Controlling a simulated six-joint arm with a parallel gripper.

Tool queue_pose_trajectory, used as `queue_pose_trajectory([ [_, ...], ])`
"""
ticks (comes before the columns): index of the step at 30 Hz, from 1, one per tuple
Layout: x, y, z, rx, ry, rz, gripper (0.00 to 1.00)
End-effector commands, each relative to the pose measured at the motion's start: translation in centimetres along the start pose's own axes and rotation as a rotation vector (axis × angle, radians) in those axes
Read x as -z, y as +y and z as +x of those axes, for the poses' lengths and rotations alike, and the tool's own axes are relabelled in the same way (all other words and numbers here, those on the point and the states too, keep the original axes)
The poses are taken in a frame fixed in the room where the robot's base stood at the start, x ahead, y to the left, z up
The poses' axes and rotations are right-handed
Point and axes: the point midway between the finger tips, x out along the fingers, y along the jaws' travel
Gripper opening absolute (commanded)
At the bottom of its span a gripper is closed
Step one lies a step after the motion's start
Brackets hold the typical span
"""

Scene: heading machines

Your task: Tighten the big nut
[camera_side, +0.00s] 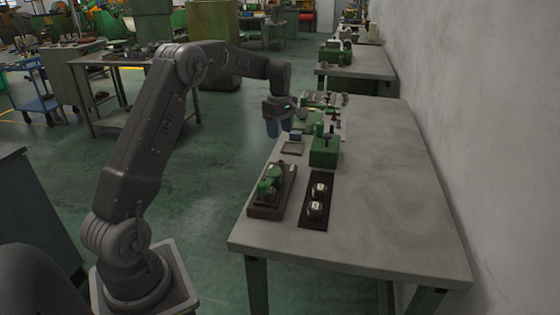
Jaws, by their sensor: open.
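My gripper (279,129), with blue fingers, hangs pointing down at the far left part of the grey workbench (390,210). It is open, and I see nothing held in it. A small blue block (296,135) is close to its right in the picture; I cannot tell if they touch. Two shiny metal pieces lie on a dark mat (328,179) in the near part of the bench: a farther one (319,190) and a nearer one (315,210). They are too small to tell whether either is the big nut.
A green machine part (272,183) sits in a dark tray (268,212) left of the mat. A green block (324,152) stands behind the mat, with a small square tray (292,148) to its left. The bench's right side is clear, beside a wall (470,100).

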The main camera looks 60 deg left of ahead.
Motion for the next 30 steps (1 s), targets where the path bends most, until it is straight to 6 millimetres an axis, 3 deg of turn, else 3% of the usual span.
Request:
queue_pose_trajectory([
  [9, -0.1, -0.1, 6.7, 0.004, -0.001, 0.003, 0.53],
  [15, -0.1, 0.0, 9.8, 0.002, -0.001, 0.003, 0.53],
  [21, -0.1, 0.0, 11.3, 0.001, 0.000, 0.003, 0.53],
  [30, -0.1, 0.0, 11.4, 0.000, 0.000, 0.003, 0.53],
])
